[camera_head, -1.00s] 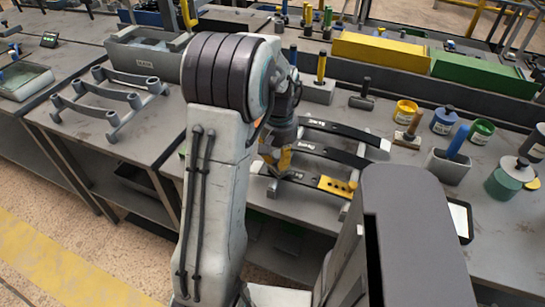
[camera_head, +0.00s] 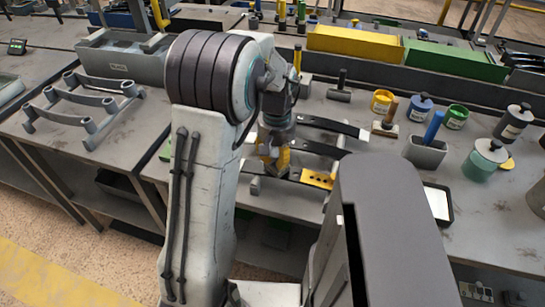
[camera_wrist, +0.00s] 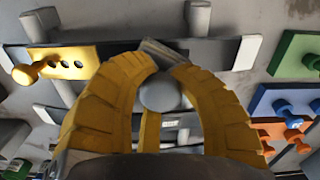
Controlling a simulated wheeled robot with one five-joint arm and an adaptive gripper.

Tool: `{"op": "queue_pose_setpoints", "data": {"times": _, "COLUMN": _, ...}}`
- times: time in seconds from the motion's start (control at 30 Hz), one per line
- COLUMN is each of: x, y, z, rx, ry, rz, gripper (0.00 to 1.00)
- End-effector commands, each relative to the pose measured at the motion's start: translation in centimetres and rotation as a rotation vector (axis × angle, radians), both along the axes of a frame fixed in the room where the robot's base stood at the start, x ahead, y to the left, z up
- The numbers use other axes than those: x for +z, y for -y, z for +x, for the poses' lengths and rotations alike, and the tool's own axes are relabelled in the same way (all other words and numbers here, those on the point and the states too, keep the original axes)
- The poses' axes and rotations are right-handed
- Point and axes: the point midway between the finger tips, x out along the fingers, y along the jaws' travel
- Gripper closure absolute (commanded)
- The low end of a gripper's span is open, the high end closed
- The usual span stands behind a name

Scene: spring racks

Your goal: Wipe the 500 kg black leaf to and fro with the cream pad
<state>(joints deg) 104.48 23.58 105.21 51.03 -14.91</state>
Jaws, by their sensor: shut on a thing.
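My gripper (camera_head: 275,167) reaches down over the left part of a rack of curved black leaves. In the wrist view its yellow fingers (camera_wrist: 160,88) are shut around a round grey knob (camera_wrist: 160,94). A flat grey-brown edge (camera_wrist: 166,52) shows past the knob; any cream face under it is hidden. The front leaf (camera_wrist: 204,50), black with a pale end, passes beneath, and a middle leaf (camera_wrist: 110,118) lies beside it. The back leaf (camera_head: 333,126) and middle leaf also show in the head view. I cannot read the leaf labels, or tell whether the held thing touches a leaf.
A yellow plate with holes (camera_head: 317,179) and a yellow peg (camera_wrist: 30,72) sit on the front leaf. An empty grey rack (camera_head: 88,108) stands left. Paint pots (camera_head: 383,101), a grey holder (camera_head: 425,152) and a framed white panel (camera_head: 438,203) are right.

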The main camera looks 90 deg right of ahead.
Motion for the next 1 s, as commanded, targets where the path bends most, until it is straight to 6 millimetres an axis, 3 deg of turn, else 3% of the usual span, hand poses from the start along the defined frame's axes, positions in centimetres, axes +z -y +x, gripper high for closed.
{"op": "queue_pose_setpoints", "data": {"times": 0.37, "x": 0.7, "y": 0.0, "z": 0.0, "rx": 0.000, "ry": 0.000, "rz": -0.001, "gripper": 1.00}}
{"op": "queue_pose_setpoints", "data": {"times": 1.0, "x": 5.9, "y": 0.0, "z": 0.0, "rx": 0.000, "ry": 0.000, "rz": -0.001, "gripper": 1.00}}
